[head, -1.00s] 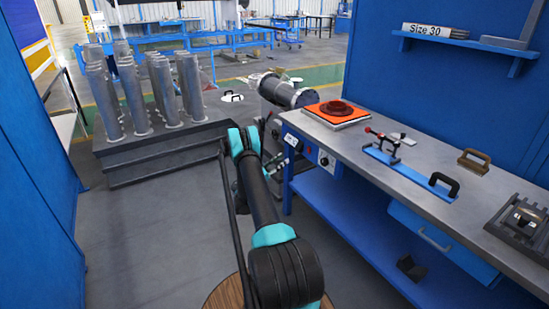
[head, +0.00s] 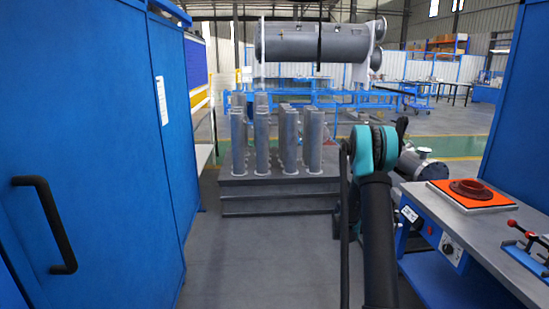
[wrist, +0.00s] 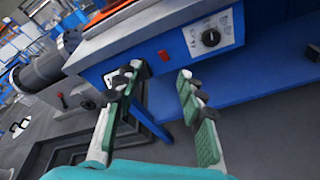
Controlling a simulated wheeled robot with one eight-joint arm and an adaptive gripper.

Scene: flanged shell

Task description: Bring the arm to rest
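My arm (head: 377,235) reaches forward from the lower right of the head view, with its teal and black joint raised beside the bench. In the wrist view my gripper (wrist: 160,84) is open. Its two green-padded fingers stand well apart with nothing between them. It is in front of the blue bench front, left of the black knob panel; whether it touches the bench I cannot tell. In the head view the gripper is hidden behind the arm. A grey flanged cylinder (head: 421,166) lies beyond the bench's end; it also shows at the left of the wrist view (wrist: 42,72).
The workbench (head: 480,236) at right carries an orange plate (head: 474,197) with a dark red ring. Upright grey cylinders (head: 262,140) stand on a dark platform (head: 280,195) ahead. A blue cabinet (head: 100,150) closes the left side. The floor (head: 265,260) between is clear.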

